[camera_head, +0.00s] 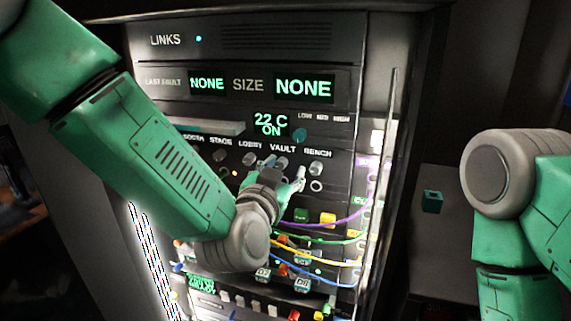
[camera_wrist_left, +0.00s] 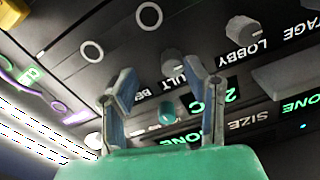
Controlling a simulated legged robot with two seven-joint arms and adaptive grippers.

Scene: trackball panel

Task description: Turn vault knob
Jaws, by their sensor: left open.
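The vault knob (camera_head: 282,162) is a small grey knob under the VAULT label on the dark rack panel. It also shows in the left wrist view (camera_wrist_left: 172,62), where the picture is upside down. My left gripper (camera_head: 284,170) is open at the knob row, with its fingers on either side of the vault knob. In the left wrist view the open fingers (camera_wrist_left: 160,76) show the knob between their tips. I cannot tell whether either finger touches it. My right gripper is out of view.
The lobby knob (camera_head: 249,159) and bench knob (camera_head: 316,168) flank the vault knob closely. A teal knob (camera_head: 299,135) sits above, beside the 22 C display (camera_head: 270,124). Coloured cables (camera_head: 335,225) hang below right. A bright vertical rail (camera_head: 380,180) runs along the rack's right side.

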